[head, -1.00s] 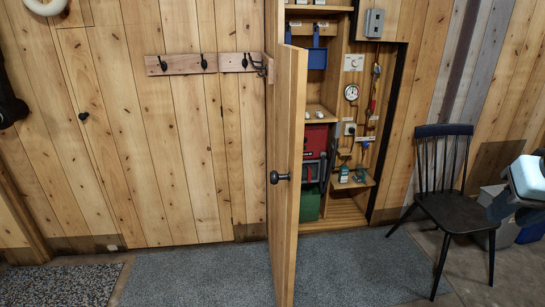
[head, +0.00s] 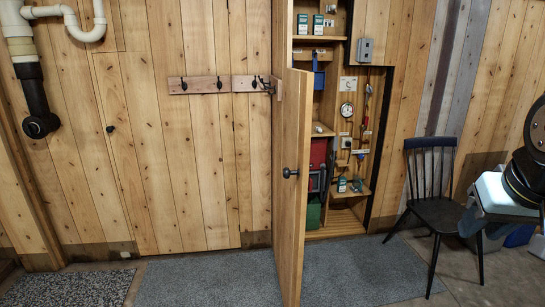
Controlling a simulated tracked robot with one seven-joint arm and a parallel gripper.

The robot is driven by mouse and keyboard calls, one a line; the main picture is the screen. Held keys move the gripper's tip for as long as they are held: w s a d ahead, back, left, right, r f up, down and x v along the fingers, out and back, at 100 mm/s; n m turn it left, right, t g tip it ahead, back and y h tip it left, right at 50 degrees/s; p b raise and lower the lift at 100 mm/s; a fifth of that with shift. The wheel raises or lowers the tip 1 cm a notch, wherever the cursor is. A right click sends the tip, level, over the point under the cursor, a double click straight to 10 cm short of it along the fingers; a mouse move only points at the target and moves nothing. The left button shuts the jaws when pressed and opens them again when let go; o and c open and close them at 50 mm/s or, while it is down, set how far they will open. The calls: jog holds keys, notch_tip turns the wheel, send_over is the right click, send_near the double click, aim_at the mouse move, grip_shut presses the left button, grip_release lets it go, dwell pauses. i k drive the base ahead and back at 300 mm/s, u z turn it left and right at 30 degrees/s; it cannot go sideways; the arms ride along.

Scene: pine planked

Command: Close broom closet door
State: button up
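The broom closet door (head: 291,215) is a pine plank panel standing wide open, seen nearly edge-on and swung out toward me. It has a dark round knob (head: 290,173) on its right face. The closet (head: 340,226) behind it shows shelves with boxes and small tools. My gripper (head: 476,222) is at the right edge, in front of the chair and well apart from the door.
A dark wooden chair (head: 435,213) stands right of the closet opening. Grey mats (head: 207,280) cover the floor under and beside the door. A hook rail (head: 200,84) is on the wall at left, and white pipes (head: 62,12) are at upper left. The floor before the closet is clear.

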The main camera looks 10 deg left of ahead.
aim_at(291, 90)
jog(key=u, duration=0.75)
jog(key=i, duration=1)
jog(key=z, duration=0.25)
jog(key=k, duration=0.85)
jog(key=u, duration=0.3)
jog(key=i, duration=0.5)
